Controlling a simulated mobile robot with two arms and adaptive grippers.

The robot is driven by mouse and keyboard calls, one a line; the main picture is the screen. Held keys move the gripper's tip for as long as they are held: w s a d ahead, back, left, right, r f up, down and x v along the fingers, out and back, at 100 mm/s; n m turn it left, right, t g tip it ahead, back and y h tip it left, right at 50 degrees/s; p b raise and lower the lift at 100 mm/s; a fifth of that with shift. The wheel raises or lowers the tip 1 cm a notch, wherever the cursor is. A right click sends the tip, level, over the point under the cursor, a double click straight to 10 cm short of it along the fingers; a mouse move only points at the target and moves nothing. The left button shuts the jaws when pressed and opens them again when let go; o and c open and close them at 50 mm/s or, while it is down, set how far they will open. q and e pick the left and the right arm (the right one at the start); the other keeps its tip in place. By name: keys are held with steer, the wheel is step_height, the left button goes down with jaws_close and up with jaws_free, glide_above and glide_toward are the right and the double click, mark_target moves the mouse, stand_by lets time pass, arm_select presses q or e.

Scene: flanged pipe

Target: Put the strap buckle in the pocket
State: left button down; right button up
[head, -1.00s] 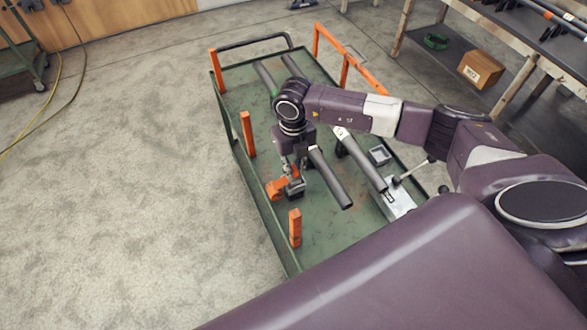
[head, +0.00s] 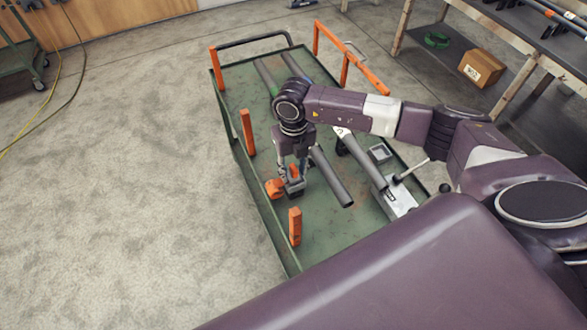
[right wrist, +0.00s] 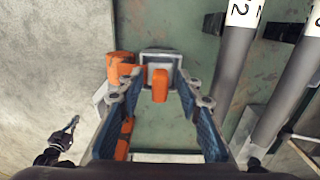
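The strap buckle (head: 294,188) appears to be the dark grey block beside an orange strap roll (head: 273,187) on the green cart. In the right wrist view the buckle (right wrist: 160,56) has a pale square face and an orange tab (right wrist: 160,86). My right gripper (head: 292,175) is open just above it. Its blue-padded fingers (right wrist: 158,98) stand apart, with the orange tab between their tips in that picture. Contact cannot be told. A dark part at the wrist view's lower left looks like my left gripper (right wrist: 72,125).
Dark pipes (head: 331,177) lie on the green cart (head: 265,215), close right of my right gripper. Orange posts (head: 295,226) rise along its left edge. A metal box with a lever (head: 397,200) sits beyond the pipes. A shelf with a cardboard box (head: 481,68) stands at right.

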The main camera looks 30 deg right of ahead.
mark_target(293, 168)
step_height(293, 168, up, 12)
stand_by(0.5)
stand_by(0.4)
